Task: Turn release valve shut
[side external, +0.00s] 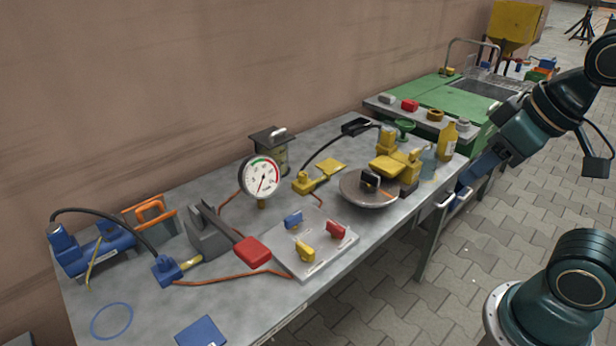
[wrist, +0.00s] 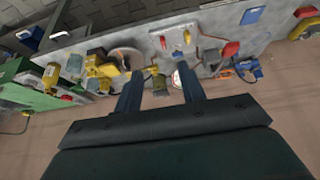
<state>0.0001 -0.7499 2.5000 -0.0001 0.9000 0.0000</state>
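A grey plate (side external: 318,262) on the bench carries three small valve handles: a blue one (side external: 293,220), a red one (side external: 335,231) and a yellow one (side external: 305,250). The plate's markings are too small to read, so I cannot tell which handle is the release valve. The red handle also shows in the wrist view (wrist: 163,42). My gripper (wrist: 160,70) is open and empty, its two fingers apart. It is raised well away from the plate and touches no handle. In the side view my arm hangs at the right, beyond the bench's right end.
A round gauge (side external: 262,177) stands behind the plate. A grey lever with a red grip (side external: 251,252) is left of it, and a round disc (side external: 368,190) with a black handle is right. Yellow (side external: 388,166) and blue (side external: 88,250) tools with hoses flank these. Space above the plate is clear.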

